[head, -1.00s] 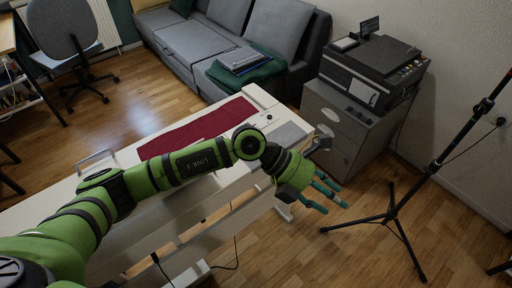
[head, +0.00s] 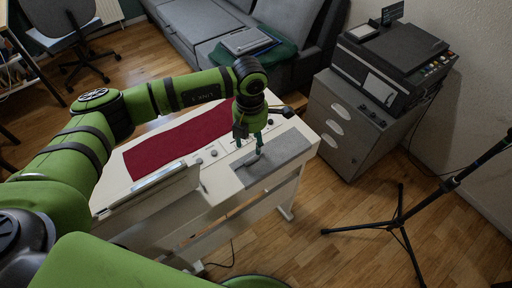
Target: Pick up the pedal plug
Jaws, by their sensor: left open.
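The white digital piano (head: 222,187) stands in front of me, with a grey mat (head: 285,158) on its right end. My left gripper (head: 259,144) points down over the left part of this mat, its teal fingers open. A small greyish shape (head: 252,160) lies at the fingertips on the mat. It may be the pedal plug, but it is too small and too covered by the fingers to tell, and I cannot tell if they touch it. My right gripper is out of view.
A dark red cloth (head: 180,140) lies along the piano top. A black printer (head: 392,65) stands on a grey cabinet (head: 350,125) to the right. A black tripod stand (head: 400,220) is on the floor at right. A grey sofa (head: 205,25) is behind the piano.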

